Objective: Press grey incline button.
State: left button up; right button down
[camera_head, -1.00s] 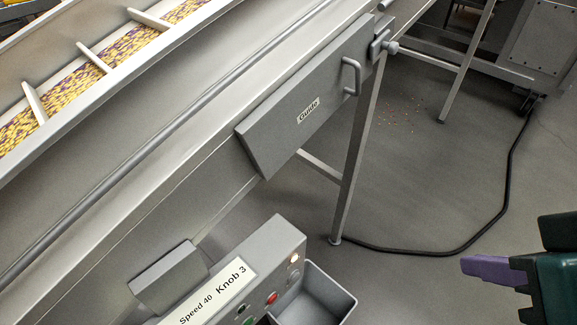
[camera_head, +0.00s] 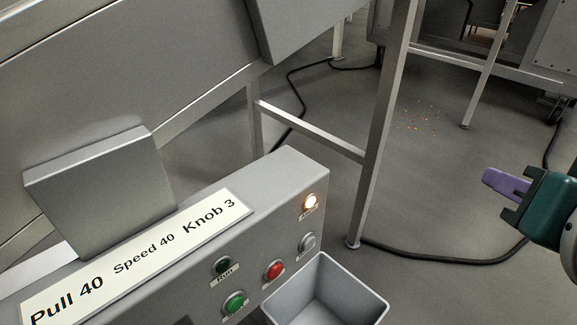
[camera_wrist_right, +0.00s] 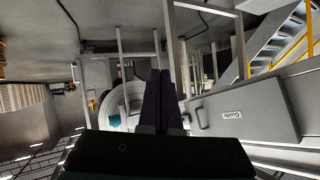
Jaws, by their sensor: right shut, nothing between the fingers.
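The grey control box (camera_head: 285,180) stands at the lower middle of the head view. On its front are a grey button (camera_head: 308,241), a lit white button (camera_head: 310,201), a red button (camera_head: 274,269), a green button (camera_head: 235,302) and a dark green one (camera_head: 222,265). The small labels are mostly too small to read, so I cannot confirm which is the incline button. My right gripper (camera_head: 490,178), with purple fingers, is shut and empty, well right of the box and apart from it. Its fingers also show in the right wrist view (camera_wrist_right: 160,100). My left gripper is not visible.
A grey open bin (camera_head: 335,292) sits below the buttons. A metal leg (camera_head: 380,130) of the machine stands between the box and my right gripper in the picture. A black cable (camera_head: 440,261) lies on the floor. A "Guide" panel (camera_wrist_right: 240,110) shows in the right wrist view.

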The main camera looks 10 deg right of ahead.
aim_at(309, 243)
jog(key=w+a+f+t+b, duration=0.2)
jog(key=f+b, duration=0.8)
jog(key=b, duration=0.3)
jog(key=w+a+f+m+t+y+b, duration=0.1)
jog(key=w+a+f+t+b, duration=0.1)
jog(key=f+b, duration=0.8)
jog(key=w+a+f+t+y+b, duration=0.1)
jog(key=w+a+f+t+b, duration=0.1)
jog(key=f+b, duration=0.8)
jog(key=a+t+b, duration=0.1)
jog(key=b, duration=0.5)
jog(key=shift+f+m+t+b, duration=0.3)
jog(key=shift+m+t+b, duration=0.05)
jog(key=shift+m+t, duration=0.05)
jog(key=shift+w, duration=0.1)
jog(key=w+a, duration=0.5)
jog(key=w, duration=0.1)
jog(key=shift+w+a, duration=0.2)
jog(key=shift+w, duration=0.2)
